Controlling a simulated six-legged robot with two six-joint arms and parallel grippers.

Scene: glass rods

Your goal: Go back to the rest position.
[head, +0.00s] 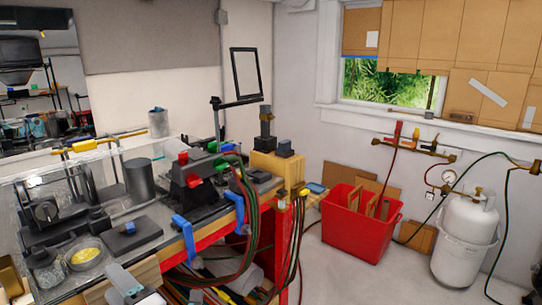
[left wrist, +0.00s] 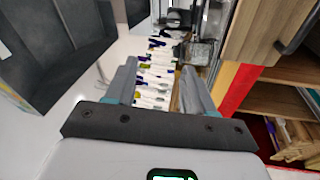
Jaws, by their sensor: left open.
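My left gripper (left wrist: 160,82) is open in the left wrist view, with its two grey fingers apart and nothing held between them. In the head view, grey, teal-edged parts of my left gripper (head: 128,284) show at the bottom left, in front of the workbench. In the left wrist view, a row of pale rods (left wrist: 155,72) with dark blue and yellow-green marks lies beyond and between the fingers. I cannot tell how far below the fingers they are. My right gripper is in neither view.
The cluttered workbench (head: 150,208) fills the left, with a dish of yellow material (head: 86,256) near its front. Hoses (head: 245,235) hang at its right end. A red bin (head: 360,222) and a white gas tank (head: 466,238) stand on the floor, which is clear in front of them.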

